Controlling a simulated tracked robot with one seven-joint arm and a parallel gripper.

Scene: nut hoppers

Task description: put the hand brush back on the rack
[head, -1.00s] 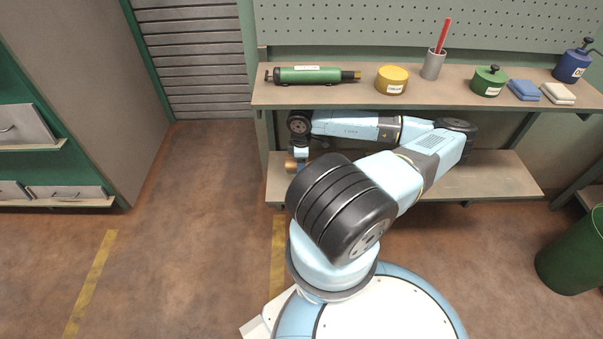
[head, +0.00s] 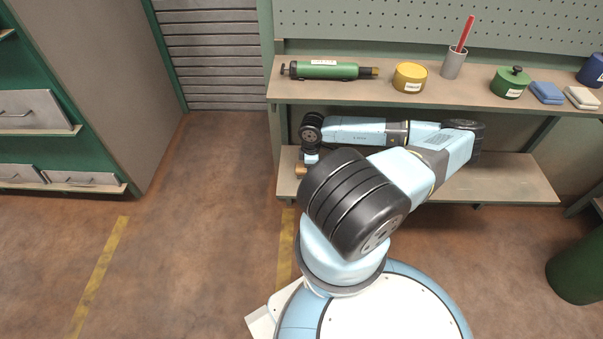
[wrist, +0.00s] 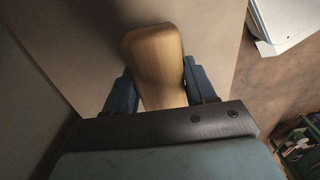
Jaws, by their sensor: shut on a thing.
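My gripper (wrist: 160,85) is shut on a pale wooden piece, which I take to be the hand brush's handle (wrist: 157,55). Its rounded end points up in the wrist view, between the two blue-grey fingers. No bristles show. In the head view a small brown bit of the brush (head: 300,170) shows beside my wrist, over the left end of the bench's lower shelf (head: 500,185). My arm hides most of the gripper there. I cannot pick out the brush's rack in these frames.
The bench top (head: 385,90) above my forearm holds a green pump (head: 325,70), a yellow tin (head: 410,77), a grey cup (head: 453,65) and a green can (head: 510,82). A green bin (head: 577,268) stands at right. The floor at left is clear up to the drawer cabinet (head: 90,90).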

